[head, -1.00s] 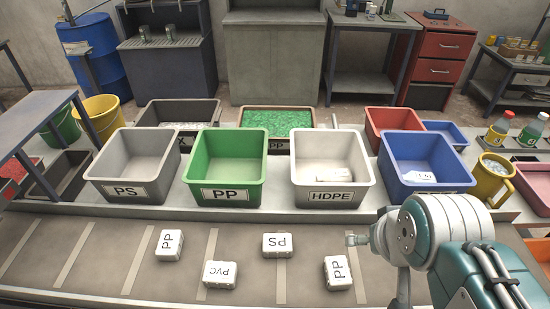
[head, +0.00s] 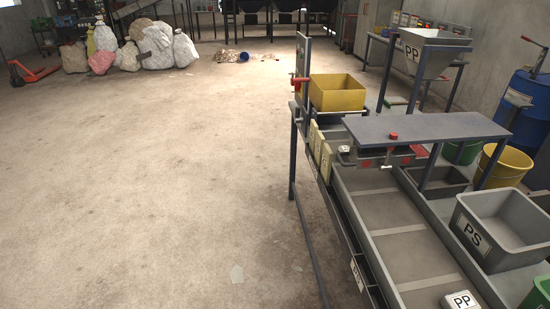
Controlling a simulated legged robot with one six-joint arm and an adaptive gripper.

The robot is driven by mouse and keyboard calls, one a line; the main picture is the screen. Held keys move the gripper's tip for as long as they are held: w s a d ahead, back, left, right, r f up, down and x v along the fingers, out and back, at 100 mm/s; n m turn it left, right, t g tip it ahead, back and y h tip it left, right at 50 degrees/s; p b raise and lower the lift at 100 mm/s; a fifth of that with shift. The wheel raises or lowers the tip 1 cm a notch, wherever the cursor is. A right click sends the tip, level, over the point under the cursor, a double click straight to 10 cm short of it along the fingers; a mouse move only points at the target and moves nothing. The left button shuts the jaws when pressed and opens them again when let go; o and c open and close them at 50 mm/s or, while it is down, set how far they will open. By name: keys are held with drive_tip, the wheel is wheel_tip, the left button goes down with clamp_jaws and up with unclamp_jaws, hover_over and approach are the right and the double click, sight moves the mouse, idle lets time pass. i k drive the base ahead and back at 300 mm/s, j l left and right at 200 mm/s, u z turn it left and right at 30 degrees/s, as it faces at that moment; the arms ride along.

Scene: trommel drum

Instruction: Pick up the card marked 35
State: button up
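No card with a readable 35 shows in the head view. Several pale yellow panels (head: 319,151) hang on the near side of the conveyor frame, and I can make out no number on them. A white label (head: 357,275) on the conveyor's side is seen at a steep angle and cannot be read. My gripper is out of view.
The conveyor (head: 386,212) runs along the right, with a white block marked PP (head: 461,301) on it. A grey PS bin (head: 505,235) stands beside it. A yellow bin (head: 337,97) sits at its far end. Open floor (head: 160,170) fills the left; sacks (head: 155,50) stand far back.

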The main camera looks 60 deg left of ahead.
sight(320, 139)
drive_tip(key=i+u, duration=0.1)
drive_tip(key=u, duration=2)
drive_tip(key=i+j+z, duration=0.1)
drive_tip(key=i+j, duration=0.15)
drive_tip(key=i, duration=0.35)
drive_tip(key=i+j, duration=0.35)
drive_tip(key=i, duration=0.3)
drive_tip(key=i+j+z, duration=0.15)
drive_tip(key=i+j, duration=0.15)
drive_tip(key=i, duration=0.3)
drive_tip(key=i+j+z, duration=0.1)
drive_tip(key=i+j, duration=0.3)
drive_tip(key=i, duration=0.2)
